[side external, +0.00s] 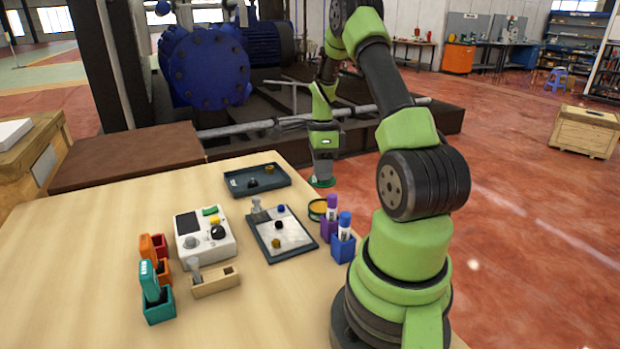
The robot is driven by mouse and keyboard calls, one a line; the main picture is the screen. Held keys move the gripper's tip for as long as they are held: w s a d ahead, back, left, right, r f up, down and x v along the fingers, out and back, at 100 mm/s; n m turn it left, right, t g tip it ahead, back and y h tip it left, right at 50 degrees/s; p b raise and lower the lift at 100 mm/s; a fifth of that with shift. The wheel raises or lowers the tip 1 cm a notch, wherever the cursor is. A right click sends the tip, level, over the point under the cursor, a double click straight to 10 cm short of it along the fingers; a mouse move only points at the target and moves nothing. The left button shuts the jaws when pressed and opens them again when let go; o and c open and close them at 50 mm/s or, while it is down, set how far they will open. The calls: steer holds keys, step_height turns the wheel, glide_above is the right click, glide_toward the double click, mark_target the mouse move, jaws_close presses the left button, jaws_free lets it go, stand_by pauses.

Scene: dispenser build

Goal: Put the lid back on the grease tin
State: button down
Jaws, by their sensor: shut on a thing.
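The grease tin (317,210) stands near the table's right edge, behind the purple holder. It is a round, low tin, open at the top, with yellow-orange grease showing inside a dark rim. My gripper (323,176) points down, behind and above the tin in the picture. It is shut on the lid (321,183), a flat dark green disc held roughly level. The lid is apart from the tin. The fingers are small here and their exact hold on the lid is hard to make out.
Purple (329,222) and blue (343,246) holders with capped tubes stand just in front of the tin. A framed tray (296,256) with small knobs lies to its left. A dark tray (233,191), a white device (220,247) and orange and teal holders (160,307) stand further left. The table's front left is clear.

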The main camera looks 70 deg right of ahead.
steer(key=shift+f, duration=3.1)
steer(key=shift+f, duration=0.15)
steer(key=c, duration=0.5)
jaws_free()
steer(key=shift+r, duration=3.5)
jaws_close()
